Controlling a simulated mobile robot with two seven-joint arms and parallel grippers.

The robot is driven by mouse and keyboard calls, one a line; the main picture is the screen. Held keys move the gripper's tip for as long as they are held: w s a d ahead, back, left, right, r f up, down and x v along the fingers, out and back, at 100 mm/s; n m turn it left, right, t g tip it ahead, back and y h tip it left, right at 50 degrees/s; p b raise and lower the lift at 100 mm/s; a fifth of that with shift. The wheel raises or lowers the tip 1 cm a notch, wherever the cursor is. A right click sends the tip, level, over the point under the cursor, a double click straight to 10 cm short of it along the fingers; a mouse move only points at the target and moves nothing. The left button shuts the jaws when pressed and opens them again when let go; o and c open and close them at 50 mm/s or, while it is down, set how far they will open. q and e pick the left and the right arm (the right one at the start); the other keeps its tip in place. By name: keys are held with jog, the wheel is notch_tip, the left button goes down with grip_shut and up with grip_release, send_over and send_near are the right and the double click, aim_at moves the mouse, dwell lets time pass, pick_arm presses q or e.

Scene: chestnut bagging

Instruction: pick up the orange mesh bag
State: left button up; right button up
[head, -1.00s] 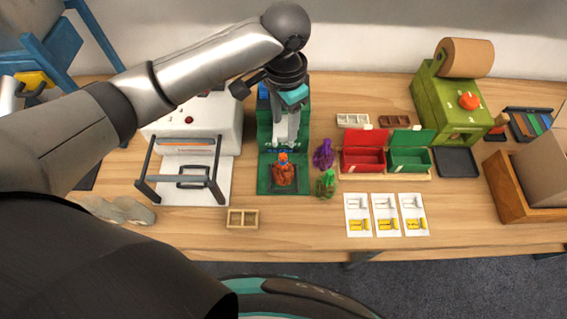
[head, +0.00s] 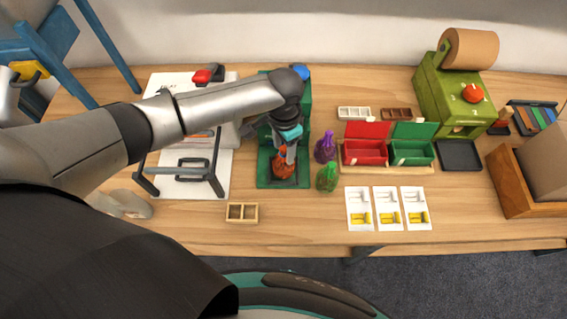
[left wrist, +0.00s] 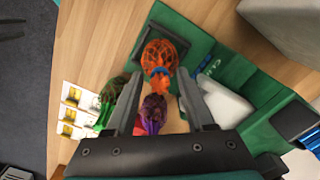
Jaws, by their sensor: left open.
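The orange mesh bag (head: 284,164) stands on the black pad of the green stand (head: 264,178). In the left wrist view the bag (left wrist: 158,60) shows beyond the fingertips, with its tied orange top toward me. My left gripper (head: 290,155) is just above the bag, pointing down at it, and partly covers it. In the left wrist view the left gripper's fingers (left wrist: 158,84) are apart, with nothing held between them. The purple bag lies lower in that view, behind the fingers. My right gripper is not in view.
A purple bag (head: 325,147) and a green bag (head: 327,177) stand close to the right of the stand. Red (head: 366,152) and green (head: 411,153) boxes are farther right. A white machine with a dark handle (head: 187,172) is to the left. A small wooden tray (head: 242,204) lies in front.

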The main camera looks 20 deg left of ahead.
pick_arm(q)
jog(key=shift+f, duration=0.25)
grip_shut()
dwell(1.3)
